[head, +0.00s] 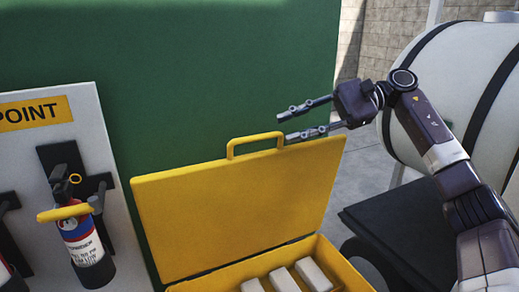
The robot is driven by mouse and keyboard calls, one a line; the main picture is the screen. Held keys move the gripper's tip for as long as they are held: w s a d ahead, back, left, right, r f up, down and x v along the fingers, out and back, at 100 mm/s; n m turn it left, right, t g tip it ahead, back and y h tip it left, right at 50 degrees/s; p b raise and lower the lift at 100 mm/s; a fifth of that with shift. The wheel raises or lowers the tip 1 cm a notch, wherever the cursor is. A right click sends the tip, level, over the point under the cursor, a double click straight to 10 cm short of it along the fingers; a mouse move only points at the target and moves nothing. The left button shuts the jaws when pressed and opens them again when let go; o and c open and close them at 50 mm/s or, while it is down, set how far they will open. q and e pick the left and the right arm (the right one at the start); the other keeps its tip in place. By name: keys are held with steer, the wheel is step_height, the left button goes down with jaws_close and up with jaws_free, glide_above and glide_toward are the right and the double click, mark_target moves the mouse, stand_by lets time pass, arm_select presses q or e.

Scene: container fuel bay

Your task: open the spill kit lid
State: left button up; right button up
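The spill kit is a yellow box (342,265) at the lower middle of the head view, cut off by the bottom edge. Its yellow lid (235,205) stands raised, leaning back near the green wall, with a yellow handle (256,141) on its top edge. Several pale blocks (283,280) lie inside the box. My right gripper (297,121) is at the lid's top right corner, fingers spread and pointing left. Its lower finger is close to the right end of the handle; I cannot tell whether they touch. Nothing shows between the fingers. My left gripper is not in view.
A white board (125,225) with a fire extinguisher (81,238) stands at the left. A green wall (220,70) is behind the lid. A white tank (455,75) with black straps and a dark flat surface (390,235) are at the right. Bare floor shows between.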

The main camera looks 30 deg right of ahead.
mark_target(265, 135)
steer(key=shift+w+a+f, duration=0.1)
steer(key=shift+a+f, duration=0.05)
steer(key=shift+a, duration=0.05)
steer(key=p+x, duration=0.2)
steer(key=x, duration=0.4)
steer(key=shift+a, duration=0.15)
steer(key=shift+w+a, duration=0.1)
steer(key=shift+a, duration=0.4)
steer(key=shift+f, duration=0.1)
jaws_close()
